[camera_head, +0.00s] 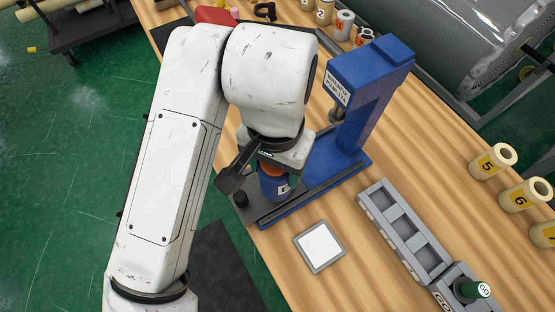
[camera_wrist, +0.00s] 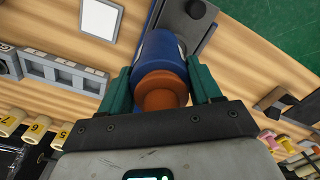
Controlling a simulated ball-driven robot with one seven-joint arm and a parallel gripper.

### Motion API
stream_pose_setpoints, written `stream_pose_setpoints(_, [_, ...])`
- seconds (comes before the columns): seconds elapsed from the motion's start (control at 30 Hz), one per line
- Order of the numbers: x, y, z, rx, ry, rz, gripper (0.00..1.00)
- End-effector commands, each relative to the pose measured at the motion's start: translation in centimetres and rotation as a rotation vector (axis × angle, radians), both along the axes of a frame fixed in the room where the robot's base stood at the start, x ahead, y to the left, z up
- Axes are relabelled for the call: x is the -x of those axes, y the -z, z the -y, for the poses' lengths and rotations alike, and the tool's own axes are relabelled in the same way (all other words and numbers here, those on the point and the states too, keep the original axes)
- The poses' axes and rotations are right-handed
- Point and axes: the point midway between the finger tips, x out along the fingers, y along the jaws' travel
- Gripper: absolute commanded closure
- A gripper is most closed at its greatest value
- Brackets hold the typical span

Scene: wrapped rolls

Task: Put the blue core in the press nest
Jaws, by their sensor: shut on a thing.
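The blue core (camera_head: 272,188) is a blue cylinder with an orange end and a white label. My gripper (camera_wrist: 162,78) is shut on it, with a green finger on either side of its orange end (camera_wrist: 160,92). It is upright or nearly so, over the near end of the press's base. I cannot tell whether its bottom touches anything. The blue press (camera_head: 364,90) stands behind and to the right, its ram above the far part of the base. A grey plate with a black knob (camera_head: 240,198) is at the base's near end. The nest cannot be made out; my arm and the core cover part of the base.
A white square pad (camera_head: 319,246) and a grey tray with compartments (camera_head: 403,232) lie right of the press. Numbered yellow rolls (camera_head: 493,161) stand at the right; others (camera_head: 344,24) stand at the back.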

Motion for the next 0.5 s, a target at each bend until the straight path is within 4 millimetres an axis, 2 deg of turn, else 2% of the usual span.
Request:
stream_pose_setpoints(0.03, [-0.9, 1.1, 0.2, 0.007, 0.001, -0.001, 0.73])
stream_pose_setpoints(0.2, [-3.0, 3.8, 0.2, 0.004, 0.000, -0.001, 0.73])
stream_pose_setpoints(0.5, [-4.8, 6.0, 0.1, 0.003, 0.001, 0.000, 0.73])
